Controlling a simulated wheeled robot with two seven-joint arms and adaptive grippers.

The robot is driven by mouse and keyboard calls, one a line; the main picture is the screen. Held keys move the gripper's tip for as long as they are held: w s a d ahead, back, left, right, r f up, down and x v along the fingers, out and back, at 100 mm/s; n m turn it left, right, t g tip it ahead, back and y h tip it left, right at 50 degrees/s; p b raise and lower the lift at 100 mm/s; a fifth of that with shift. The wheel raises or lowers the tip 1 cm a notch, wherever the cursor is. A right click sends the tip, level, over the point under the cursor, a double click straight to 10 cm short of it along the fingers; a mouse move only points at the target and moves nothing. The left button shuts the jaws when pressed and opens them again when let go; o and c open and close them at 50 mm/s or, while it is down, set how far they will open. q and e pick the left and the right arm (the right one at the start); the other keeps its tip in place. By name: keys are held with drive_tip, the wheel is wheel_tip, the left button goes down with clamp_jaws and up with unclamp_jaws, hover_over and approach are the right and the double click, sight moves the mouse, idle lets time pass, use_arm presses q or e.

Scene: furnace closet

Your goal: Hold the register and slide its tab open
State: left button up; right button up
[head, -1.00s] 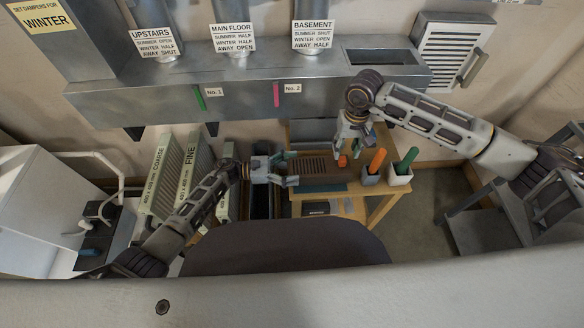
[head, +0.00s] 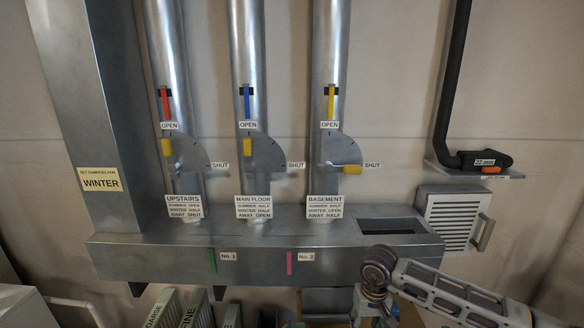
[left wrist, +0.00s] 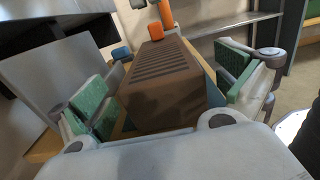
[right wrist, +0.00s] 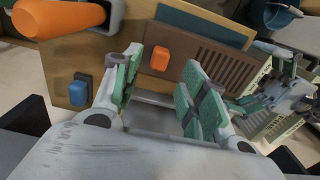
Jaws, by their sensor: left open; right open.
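The brown slotted register (left wrist: 165,80) lies on the wooden bench. In the left wrist view it stands between the spread, green-padded fingers of my left gripper (left wrist: 165,92), which is open around its near end. Its orange tab (right wrist: 160,58) sits at the register's end in the right wrist view, and an orange piece also shows at the far end in the left wrist view (left wrist: 155,31). My right gripper (right wrist: 162,76) is open, its fingers on either side of the tab; contact cannot be told. The register is out of the head view.
In the head view, a metal duct (head: 180,262) runs below three pipes with dampers. A wall vent (head: 452,219) is at right.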

use_arm(q)
drive_tip(key=shift+a, duration=0.1)
drive_tip(key=a, duration=1.2)
drive_tip(key=shift+d, duration=0.1)
idle(0.3)
